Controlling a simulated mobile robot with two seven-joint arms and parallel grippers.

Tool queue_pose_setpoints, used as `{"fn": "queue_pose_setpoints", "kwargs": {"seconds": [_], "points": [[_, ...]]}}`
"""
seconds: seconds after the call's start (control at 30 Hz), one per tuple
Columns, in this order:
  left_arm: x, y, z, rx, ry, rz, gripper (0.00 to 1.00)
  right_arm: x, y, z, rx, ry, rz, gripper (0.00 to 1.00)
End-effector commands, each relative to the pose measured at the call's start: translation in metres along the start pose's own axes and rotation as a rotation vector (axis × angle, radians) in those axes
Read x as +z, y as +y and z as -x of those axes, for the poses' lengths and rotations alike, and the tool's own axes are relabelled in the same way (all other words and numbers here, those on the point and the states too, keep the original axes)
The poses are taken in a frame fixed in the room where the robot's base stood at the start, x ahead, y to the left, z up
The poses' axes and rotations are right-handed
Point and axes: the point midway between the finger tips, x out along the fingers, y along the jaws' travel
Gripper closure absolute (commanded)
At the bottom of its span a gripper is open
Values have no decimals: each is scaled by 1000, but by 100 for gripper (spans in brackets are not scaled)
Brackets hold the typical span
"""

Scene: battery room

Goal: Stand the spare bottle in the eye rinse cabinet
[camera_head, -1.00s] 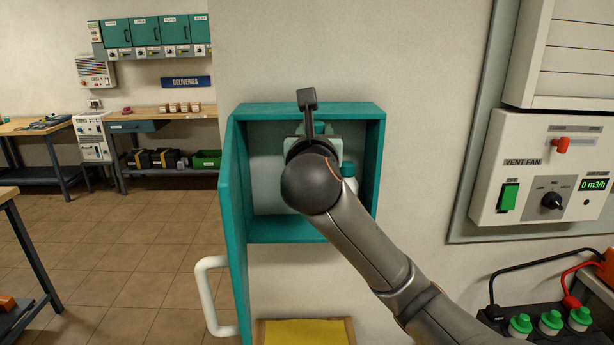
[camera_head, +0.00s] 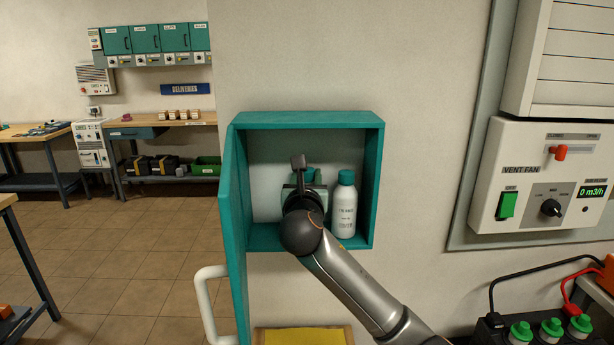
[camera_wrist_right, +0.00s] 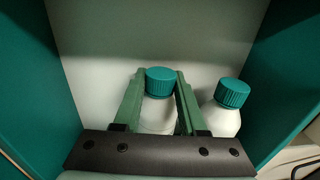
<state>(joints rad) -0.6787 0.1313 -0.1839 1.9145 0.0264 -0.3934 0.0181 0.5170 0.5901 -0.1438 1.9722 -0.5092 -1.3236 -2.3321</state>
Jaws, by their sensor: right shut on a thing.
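The eye rinse cabinet (camera_head: 375,160) is a teal box on the wall with its door (camera_head: 236,225) swung open to the left. A white bottle with a teal cap (camera_head: 344,207) stands upright inside at the right; it also shows in the right wrist view (camera_wrist_right: 222,118). My right gripper (camera_head: 304,185) is inside the cabinet, left of that bottle. In the right wrist view its green fingers (camera_wrist_right: 160,100) are shut on another white, teal-capped bottle, the spare bottle (camera_wrist_right: 159,84). This bottle looks upright; its base is hidden. My left gripper is not in view.
The open door with its white handle (camera_head: 205,300) stands out at the left of the cabinet. A vent fan panel (camera_head: 545,175) is on the wall at the right. Green-capped battery tops (camera_head: 550,322) are at the lower right. A yellow panel (camera_head: 303,336) is below.

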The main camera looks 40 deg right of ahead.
Motion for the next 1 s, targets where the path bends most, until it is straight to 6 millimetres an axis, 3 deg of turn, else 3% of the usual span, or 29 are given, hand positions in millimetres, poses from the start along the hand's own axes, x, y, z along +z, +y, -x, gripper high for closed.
{"fn": "queue_pose_setpoints", "kwargs": {"seconds": [0.23,0.27,0.5,0.83,1.0], "points": [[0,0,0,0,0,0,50,-2,0,0,0,-3,-1,100],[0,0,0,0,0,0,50,-3,0,0,0,0,-1,56],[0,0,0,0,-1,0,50,-3,0,0,0,0,0,29],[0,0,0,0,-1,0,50,1,0,1,1,0,0,29],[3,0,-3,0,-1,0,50,0,0,25,3,-1,-1,29]]}}
